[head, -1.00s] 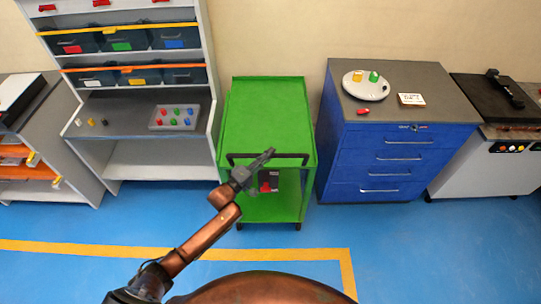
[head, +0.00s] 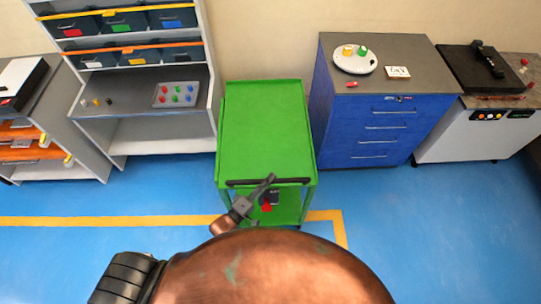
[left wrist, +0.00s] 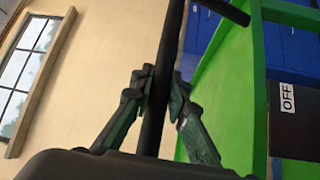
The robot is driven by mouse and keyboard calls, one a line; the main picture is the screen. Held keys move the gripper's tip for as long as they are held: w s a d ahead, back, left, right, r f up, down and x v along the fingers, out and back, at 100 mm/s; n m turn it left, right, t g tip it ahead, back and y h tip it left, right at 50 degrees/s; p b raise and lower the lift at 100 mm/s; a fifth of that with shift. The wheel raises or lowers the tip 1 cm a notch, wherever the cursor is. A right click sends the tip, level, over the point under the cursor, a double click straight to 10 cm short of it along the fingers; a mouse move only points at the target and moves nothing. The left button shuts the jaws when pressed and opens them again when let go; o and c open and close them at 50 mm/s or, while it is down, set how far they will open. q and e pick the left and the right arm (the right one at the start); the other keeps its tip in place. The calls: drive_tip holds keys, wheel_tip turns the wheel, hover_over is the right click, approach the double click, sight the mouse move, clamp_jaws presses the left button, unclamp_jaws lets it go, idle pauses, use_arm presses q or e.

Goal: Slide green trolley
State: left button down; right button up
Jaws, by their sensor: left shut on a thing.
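The green trolley (head: 265,130) stands upright on the blue floor in front of me, its bare top facing up. Its black handle (head: 240,183) runs along the near edge. My left gripper (head: 264,187) is at this handle. In the left wrist view my left gripper (left wrist: 158,88) is shut on the dark handle bar (left wrist: 172,45), one finger on each side. The trolley's green side (left wrist: 232,95) fills the right of that view. My right gripper is not in view.
A grey shelf unit (head: 165,140) with bins stands at left, a blue drawer cabinet (head: 370,130) at right. A black-and-red item (head: 270,199) shows below the trolley's top; the wrist view shows a dark panel marked OFF (left wrist: 294,125). Yellow floor tape (head: 120,221) crosses near the trolley's front.

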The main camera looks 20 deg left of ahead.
use_arm(q)
drive_tip(key=s+d+p, duration=0.1)
drive_tip(key=s+d, duration=0.2)
drive_tip(key=s, duration=0.8)
drive_tip(key=s+d+p, duration=0.2)
drive_tip(key=s+d, duration=0.1)
drive_tip(key=s, duration=0.9)
drive_tip(key=shift+d, duration=0.4)
drive_tip(key=c, duration=1.8)
unclamp_jaws()
drive_tip(key=shift+c, duration=0.2)
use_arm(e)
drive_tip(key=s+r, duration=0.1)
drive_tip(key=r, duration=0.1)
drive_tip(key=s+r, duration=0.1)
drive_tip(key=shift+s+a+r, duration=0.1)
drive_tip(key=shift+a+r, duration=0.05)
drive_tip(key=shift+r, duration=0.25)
